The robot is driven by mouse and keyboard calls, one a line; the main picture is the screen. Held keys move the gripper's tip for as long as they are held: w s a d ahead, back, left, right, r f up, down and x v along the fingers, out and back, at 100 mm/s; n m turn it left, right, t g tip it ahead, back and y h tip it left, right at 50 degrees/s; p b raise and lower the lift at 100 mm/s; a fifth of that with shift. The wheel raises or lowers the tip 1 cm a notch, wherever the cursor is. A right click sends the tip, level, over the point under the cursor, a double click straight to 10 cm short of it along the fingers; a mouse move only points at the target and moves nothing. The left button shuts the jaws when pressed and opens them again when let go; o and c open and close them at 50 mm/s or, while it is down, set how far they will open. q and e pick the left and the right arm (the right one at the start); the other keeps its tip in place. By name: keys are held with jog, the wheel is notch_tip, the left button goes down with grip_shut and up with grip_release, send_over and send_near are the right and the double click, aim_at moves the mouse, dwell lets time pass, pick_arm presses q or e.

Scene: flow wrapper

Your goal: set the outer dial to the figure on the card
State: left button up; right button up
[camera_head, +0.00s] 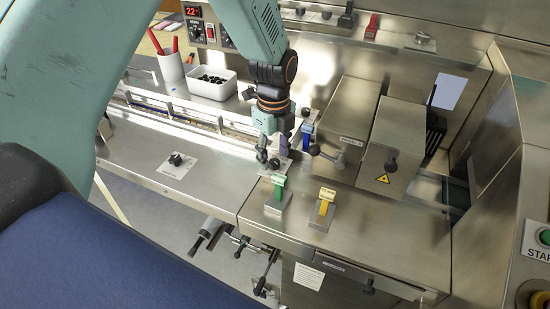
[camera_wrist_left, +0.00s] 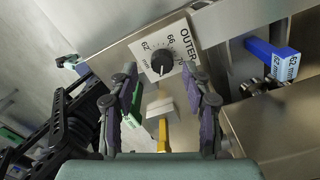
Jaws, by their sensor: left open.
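The outer dial (camera_wrist_left: 162,62) is a black knob on a white plate lettered OUTER, with the figures 62, 66 and 70 around it. Its pointer is too small to read surely. My left gripper (camera_wrist_left: 160,80) is open, its two fingers apart on either side of the knob in the wrist view, with nothing between them. In the head view the left gripper (camera_head: 268,154) hangs over the dial's plate and partly hides it; contact cannot be told. A white paper card (camera_head: 308,276) is on the machine's front, its print unreadable; whether it is the task's card is unclear.
Green (camera_head: 278,191), yellow (camera_head: 323,206) and blue (camera_head: 307,132) tagged blocks stand close around the dial. A steel housing with a ball-ended lever (camera_head: 315,150) is to the right. Another dial (camera_head: 176,160) sits on the clear steel top at left. A white bin (camera_head: 211,87) stands behind.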

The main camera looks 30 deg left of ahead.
pick_arm(q)
jog(key=shift+w+f, duration=0.1)
jog(key=shift+f, duration=0.85)
jog(key=shift+w+a+f, duration=0.1)
jog(key=shift+a+f, duration=0.1)
jog(key=shift+f, duration=0.15)
jog(key=shift+r, duration=0.1)
jog(key=shift+d+r, duration=0.1)
jog(key=shift+d, duration=0.15)
jog(key=shift+c, duration=1.4)
jog(key=shift+a, duration=0.15)
jog(key=c, duration=0.4)
grip_shut()
